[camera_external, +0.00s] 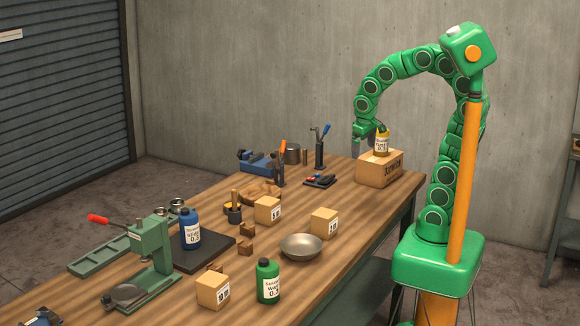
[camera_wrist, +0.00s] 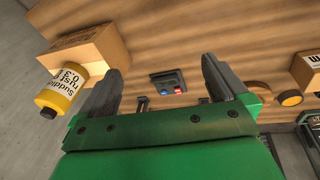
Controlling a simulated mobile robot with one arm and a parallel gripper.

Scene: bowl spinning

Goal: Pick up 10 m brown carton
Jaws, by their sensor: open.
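The small brown carton (camera_external: 208,290) marked "10 m" stands at the near end of the wooden table in the external view, left of a green bottle. I cannot make it out in the wrist view. My gripper (camera_external: 368,143) is at the far right end of the table, well away from that carton, beside a larger brown box. In the wrist view my gripper (camera_wrist: 165,68) is open, with nothing between its two fingers and the tabletop below.
The larger box (camera_external: 378,174) bears a yellow bottle (camera_external: 382,146), close to my gripper. Two other small cartons (camera_external: 267,211) (camera_external: 323,224), a metal bowl (camera_external: 300,247), the green bottle (camera_external: 268,284), a blue bottle (camera_external: 191,233) and a green press (camera_external: 152,257) crowd the table.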

